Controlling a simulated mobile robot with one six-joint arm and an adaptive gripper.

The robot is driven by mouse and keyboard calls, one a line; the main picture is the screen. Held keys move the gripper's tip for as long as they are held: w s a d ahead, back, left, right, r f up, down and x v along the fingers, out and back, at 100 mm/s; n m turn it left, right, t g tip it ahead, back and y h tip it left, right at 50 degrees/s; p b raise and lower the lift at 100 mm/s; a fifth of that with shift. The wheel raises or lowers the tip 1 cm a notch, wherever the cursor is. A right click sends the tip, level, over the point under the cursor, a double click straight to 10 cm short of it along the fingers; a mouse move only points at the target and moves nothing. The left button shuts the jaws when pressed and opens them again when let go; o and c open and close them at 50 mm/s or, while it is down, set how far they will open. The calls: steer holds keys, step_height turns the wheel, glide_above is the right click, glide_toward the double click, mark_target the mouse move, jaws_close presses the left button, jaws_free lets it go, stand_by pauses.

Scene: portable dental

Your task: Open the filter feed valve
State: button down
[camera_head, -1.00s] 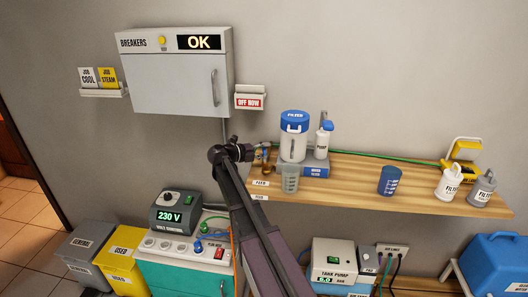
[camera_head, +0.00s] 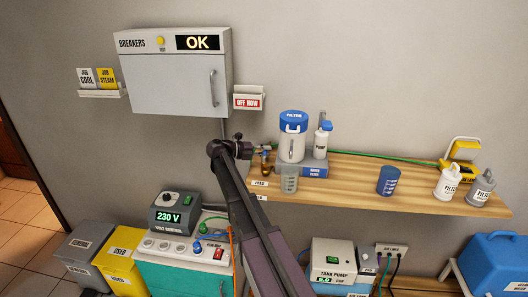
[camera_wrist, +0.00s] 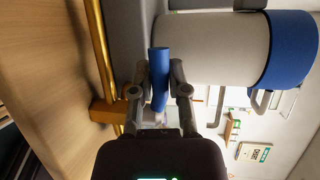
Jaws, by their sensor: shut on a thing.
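The filter (camera_head: 292,143) is a white canister with a blue cap, standing at the left end of the wooden shelf; it also shows in the wrist view (camera_wrist: 215,48). A brass valve (camera_head: 266,161) sits just left of it; brass pipe and fitting (camera_wrist: 107,111) show in the wrist view. My gripper (camera_wrist: 160,82) is shut on a blue valve handle (camera_wrist: 159,60), one finger on each side. In the head view my gripper (camera_head: 246,147) is beside the valve, and the handle is too small to make out there. The handle's joint with the valve is not clearly visible.
A grey measuring cup (camera_head: 289,180) stands in front of the filter, with a pump bottle (camera_head: 321,140) to its right. A blue cup (camera_head: 388,181) stands farther along the wooden shelf (camera_head: 345,182). The breaker box (camera_head: 180,85) hangs above left. A green hose runs along the wall.

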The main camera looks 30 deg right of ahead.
stand_by(0.3)
steer(key=c, duration=0.6)
jaws_free()
steer(key=shift+n+t, duration=0.4)
